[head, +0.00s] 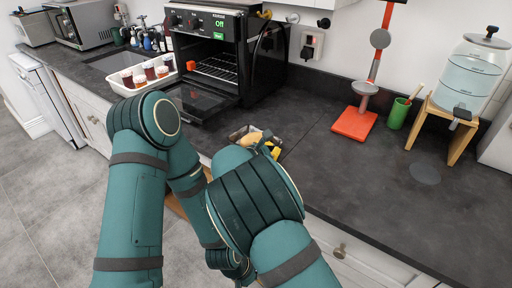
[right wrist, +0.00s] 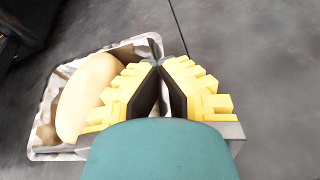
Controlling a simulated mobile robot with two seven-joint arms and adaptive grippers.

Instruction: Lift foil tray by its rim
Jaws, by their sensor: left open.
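The foil tray (head: 238,133) lies on the dark worktop in front of the oven, partly hidden by my right arm. In the right wrist view the silvery tray (right wrist: 45,141) holds a pale tan, oblong item (right wrist: 86,97). My right gripper (right wrist: 160,64), with yellow ribbed fingers, is over the tray's right side. Its fingertips are nearly together, with the tray's rim between them. It also shows at the tray in the head view (head: 270,147). My left gripper (head: 236,268) is low in the head view, away from the tray and mostly covered by my arms.
A black oven (head: 218,60) with its door down stands behind the tray. A white tray (head: 125,85) with several jars is to its left. A red-based stand (head: 355,123), green cup (head: 398,113) and water dispenser (head: 468,75) stand to the right.

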